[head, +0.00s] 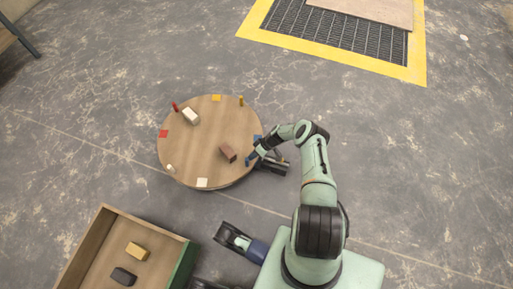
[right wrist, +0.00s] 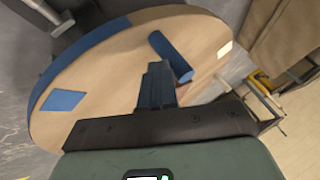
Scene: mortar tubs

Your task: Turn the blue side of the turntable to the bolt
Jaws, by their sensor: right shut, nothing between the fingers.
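The turntable is a round wooden disc (head: 205,140) on the floor, with red, yellow, white and blue squares near its edge. Its blue square (head: 257,139) is on the right side and also shows in the right wrist view (right wrist: 62,100). A blue peg (right wrist: 171,56) stands on the disc. A dark blue band (right wrist: 95,42) runs along the rim.
A brown block (head: 228,153), a cream block (head: 190,116) and red, yellow and white pegs stand on the disc. A wooden tub (head: 78,250) with a tan and a dark block is at lower left. A yellow-framed grate (head: 340,40) is at the back. Floor left of the disc is clear.

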